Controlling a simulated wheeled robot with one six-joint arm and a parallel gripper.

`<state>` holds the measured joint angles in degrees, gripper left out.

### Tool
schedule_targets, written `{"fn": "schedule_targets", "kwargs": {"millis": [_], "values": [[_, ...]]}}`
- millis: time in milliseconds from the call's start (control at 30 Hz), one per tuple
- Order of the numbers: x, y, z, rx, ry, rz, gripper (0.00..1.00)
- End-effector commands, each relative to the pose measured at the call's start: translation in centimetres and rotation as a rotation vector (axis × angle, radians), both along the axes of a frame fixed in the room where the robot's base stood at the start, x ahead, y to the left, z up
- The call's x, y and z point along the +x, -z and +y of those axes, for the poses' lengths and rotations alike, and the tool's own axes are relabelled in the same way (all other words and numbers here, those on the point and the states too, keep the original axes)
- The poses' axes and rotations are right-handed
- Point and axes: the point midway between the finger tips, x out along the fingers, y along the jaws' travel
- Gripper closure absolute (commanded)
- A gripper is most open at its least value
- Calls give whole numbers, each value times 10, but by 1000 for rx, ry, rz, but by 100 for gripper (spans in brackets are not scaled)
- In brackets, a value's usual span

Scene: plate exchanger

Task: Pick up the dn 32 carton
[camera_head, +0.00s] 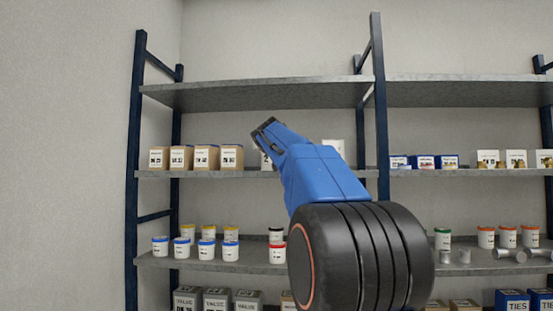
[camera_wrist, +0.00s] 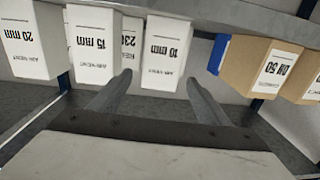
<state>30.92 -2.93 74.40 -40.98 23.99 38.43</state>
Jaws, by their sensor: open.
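Several brown cartons with white labels stand in a row on the left bay's middle shelf; the dn 32 label is too small to read, so I cannot tell which one is it. In the head view they include a far-left carton (camera_head: 158,158), a second (camera_head: 181,158), a third (camera_head: 206,157) and a right-end carton (camera_head: 231,157). The wrist view is upside down and shows a DN 50 carton (camera_wrist: 268,68) and part of another brown carton (camera_wrist: 302,85) at right. My gripper (camera_head: 264,132) is open and empty, right of the brown row; its fingers (camera_wrist: 160,80) point toward white boxes.
White air-vent boxes marked 20 mm (camera_wrist: 32,40), 15 mm (camera_wrist: 92,48) and 10 mm (camera_wrist: 166,52) face the gripper. White tubs (camera_head: 160,246) and grey valve boxes (camera_head: 216,300) sit lower. The shelf upright (camera_head: 381,110) stands right of the arm. The top shelf (camera_head: 230,94) is empty.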

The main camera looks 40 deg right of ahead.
Motion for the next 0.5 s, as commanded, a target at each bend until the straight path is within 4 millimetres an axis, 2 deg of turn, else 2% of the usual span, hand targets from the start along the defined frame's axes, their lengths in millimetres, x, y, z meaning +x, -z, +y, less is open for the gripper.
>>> {"fn": "schedule_targets", "kwargs": {"millis": [100, 367, 500], "values": [[8, 0, -8, 1, 0, -1, 30], [15, 1, -15, -1, -1, -1, 30], [26, 5, -27, 1, -1, 1, 30]]}}
